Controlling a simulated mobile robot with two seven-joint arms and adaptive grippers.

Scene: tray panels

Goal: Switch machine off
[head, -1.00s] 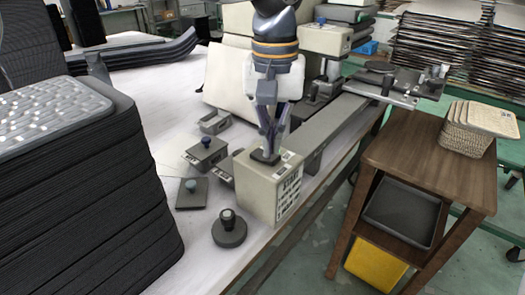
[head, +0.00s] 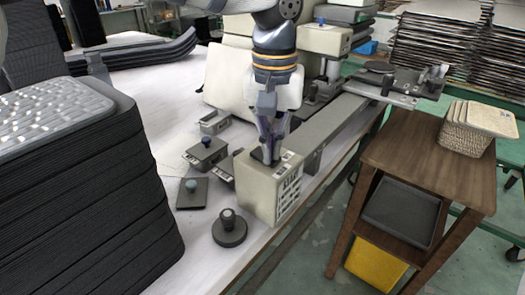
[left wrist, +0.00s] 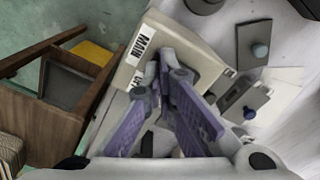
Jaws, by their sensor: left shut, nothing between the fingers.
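The beige machine box (head: 262,200) stands at the table's edge, with a printed label on its side. In the left wrist view the box (left wrist: 190,45) shows a label with "MAIN" on it; the smaller label beside it is partly hidden. My left gripper (head: 267,158) points down at the dark switch area (head: 258,155) on top of the box. Its purple fingers (left wrist: 163,68) are shut with nothing between them, their tips at or just over the box top. The fingers hide most of the switch, so its position and any contact are unclear. My right gripper is not in view.
Stacked dark panels (head: 85,190) fill the left.

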